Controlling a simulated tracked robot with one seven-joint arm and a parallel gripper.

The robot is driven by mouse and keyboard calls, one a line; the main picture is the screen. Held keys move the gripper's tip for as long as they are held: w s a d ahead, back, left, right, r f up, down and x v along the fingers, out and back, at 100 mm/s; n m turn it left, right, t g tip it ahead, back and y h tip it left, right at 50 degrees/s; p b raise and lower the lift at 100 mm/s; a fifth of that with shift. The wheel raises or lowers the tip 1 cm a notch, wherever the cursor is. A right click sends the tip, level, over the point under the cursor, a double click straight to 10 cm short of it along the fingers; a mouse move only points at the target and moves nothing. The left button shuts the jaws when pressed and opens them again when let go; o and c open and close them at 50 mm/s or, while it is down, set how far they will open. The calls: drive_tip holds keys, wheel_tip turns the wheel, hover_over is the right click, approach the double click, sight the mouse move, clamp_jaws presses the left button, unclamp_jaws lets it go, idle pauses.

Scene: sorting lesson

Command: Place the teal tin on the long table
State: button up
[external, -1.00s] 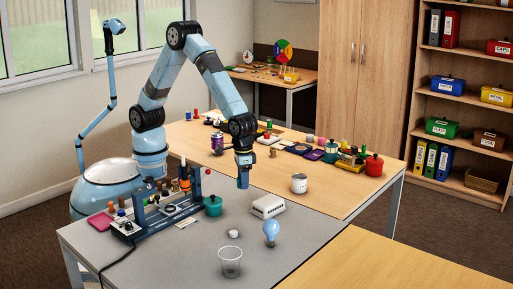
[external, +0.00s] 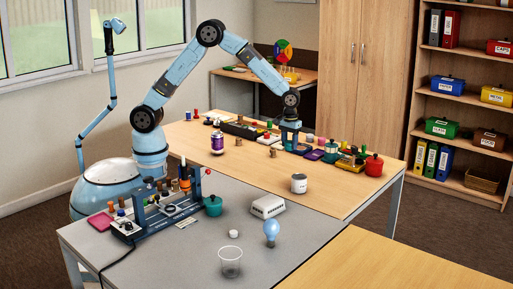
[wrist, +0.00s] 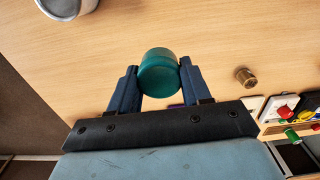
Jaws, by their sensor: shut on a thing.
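The teal tin (wrist: 158,75) is between the two blue fingers of my gripper (wrist: 157,82) in the wrist view, its round top towards the camera. My gripper is shut on it. The wood shows around the tin in the wrist view. I cannot tell whether the tin touches it.
A white can (external: 299,184) stands nearer on the long table. A small brass piece (wrist: 246,77) lies right of my gripper. The table's middle is largely clear.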

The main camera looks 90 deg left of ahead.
drive_tip(key=w+a+n, duration=0.2)
drive_tip(key=a+n, duration=0.2)
drive_tip(key=a, duration=1.9)
drive_tip(key=s+a+n, duration=0.2)
drive_tip(key=s+a, duration=0.2)
drive_tip(key=a, duration=0.8)
drive_tip(key=s+a+n, duration=0.3)
drive_tip(key=s+a, duration=0.1)
drive_tip(key=a, duration=0.8)
drive_tip(key=w+a+f, duration=0.2)
drive_tip(key=w+f, duration=0.1)
drive_tip(key=w, duration=0.1)
drive_tip(key=w+a+f, duration=0.2)
drive_tip(key=w, duration=0.2)
drive_tip(key=w+a+f, duration=0.2)
drive_tip(key=w+f, duration=0.1)
drive_tip(key=shift+w+a+f, duration=0.15)
drive_tip(key=shift+w+f, duration=0.15)
drive_tip(key=shift+w, duration=0.1)
drive_tip(key=shift+w+a+f, duration=0.2)
drive_tip(key=shift+w+f, duration=0.35)
drive_tip(key=shift+f, duration=1.6)
drive_tip(key=shift+f, duration=0.1)
drive_tip(key=o, duration=1.1)
drive_tip(key=shift+c, duration=0.2)
